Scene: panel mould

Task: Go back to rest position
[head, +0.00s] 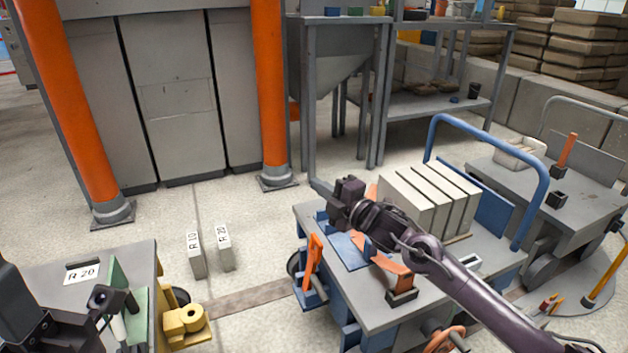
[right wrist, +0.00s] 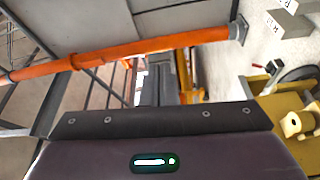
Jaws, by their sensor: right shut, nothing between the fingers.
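My right gripper (head: 345,197) is dark and shut, with nothing held. In the right wrist view the dark housing of my right gripper fills the bottom.
Two small blocks (head: 197,255) marked R 10 and R 20 stand on the floor between table and cart. A blue rail (head: 490,130) rises behind the panels. Orange posts (head: 270,85) flank grey cabinets at the back. An orange-handled tool (head: 390,264) lies on the cart.

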